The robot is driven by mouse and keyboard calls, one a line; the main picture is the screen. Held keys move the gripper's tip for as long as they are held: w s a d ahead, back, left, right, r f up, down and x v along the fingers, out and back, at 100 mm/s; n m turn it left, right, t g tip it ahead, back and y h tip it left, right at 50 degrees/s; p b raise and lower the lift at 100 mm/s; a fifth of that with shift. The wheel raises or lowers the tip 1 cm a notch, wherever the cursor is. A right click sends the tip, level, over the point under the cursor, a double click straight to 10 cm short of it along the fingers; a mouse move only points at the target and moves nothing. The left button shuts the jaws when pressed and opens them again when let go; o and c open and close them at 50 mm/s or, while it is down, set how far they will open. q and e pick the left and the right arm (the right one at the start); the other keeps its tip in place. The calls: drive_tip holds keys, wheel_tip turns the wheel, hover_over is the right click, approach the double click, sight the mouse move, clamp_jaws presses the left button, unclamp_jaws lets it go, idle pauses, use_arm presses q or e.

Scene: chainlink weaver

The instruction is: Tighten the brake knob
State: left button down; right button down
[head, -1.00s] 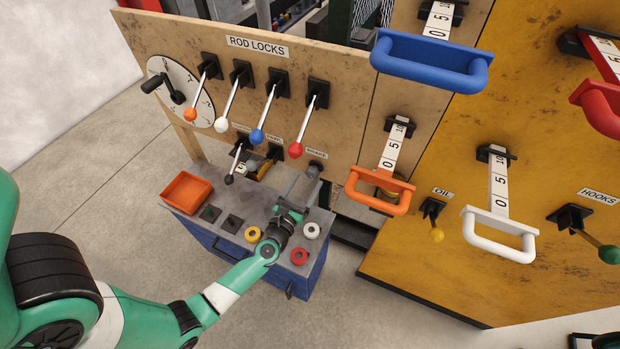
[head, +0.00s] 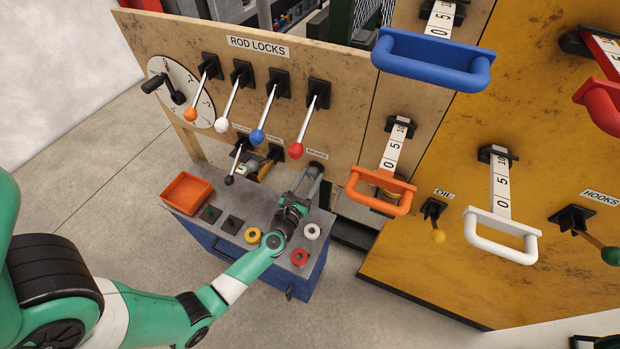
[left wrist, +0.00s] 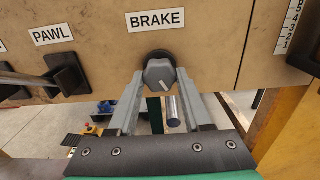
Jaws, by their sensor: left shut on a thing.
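The brake knob (left wrist: 160,75) is a grey faceted knob with a pale pointer line, on a black round base under the BRAKE label (left wrist: 156,19) in the left wrist view. My left gripper (left wrist: 158,84) has one finger on each side of the knob and is shut on it. In the head view my left gripper (head: 308,178) reaches up to the board at the small brake label; the knob is mostly hidden there by the fingers. My right gripper is not in view.
Below the board stands a blue cabinet with a grey top (head: 232,205), holding an orange tray (head: 187,192) and yellow, red and white rings. Rod lock levers (head: 270,106) hang above. An orange handle (head: 380,196) projects close at the right.

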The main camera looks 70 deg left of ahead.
use_arm(q)
drive_tip(key=shift+m, duration=0.3)
